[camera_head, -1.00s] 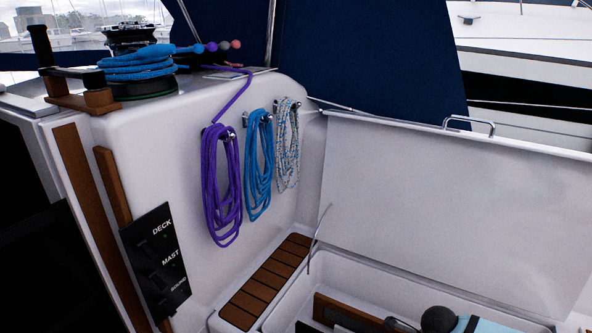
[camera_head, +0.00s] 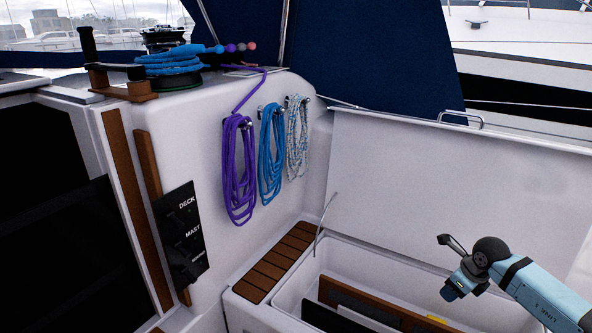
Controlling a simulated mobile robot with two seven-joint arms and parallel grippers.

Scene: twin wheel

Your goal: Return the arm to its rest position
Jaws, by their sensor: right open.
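My right arm comes in from the lower right, with light blue links and a black round joint. My right gripper (camera_head: 452,288) is at the end of this arm, over the open locker. It is small and turned so that its fingers are hard to make out. It is open, and I see nothing held in it. The arm shows in front of the raised white locker lid (camera_head: 430,190). My left arm and gripper are out of view.
The open locker (camera_head: 375,265) has brown boards inside. A slatted wooden step (camera_head: 275,265) lies to its left. Purple (camera_head: 238,175), blue (camera_head: 271,155) and speckled (camera_head: 297,140) rope coils hang on the white wall. A switch panel (camera_head: 180,235) and a rope-wrapped winch (camera_head: 170,65) are at left.

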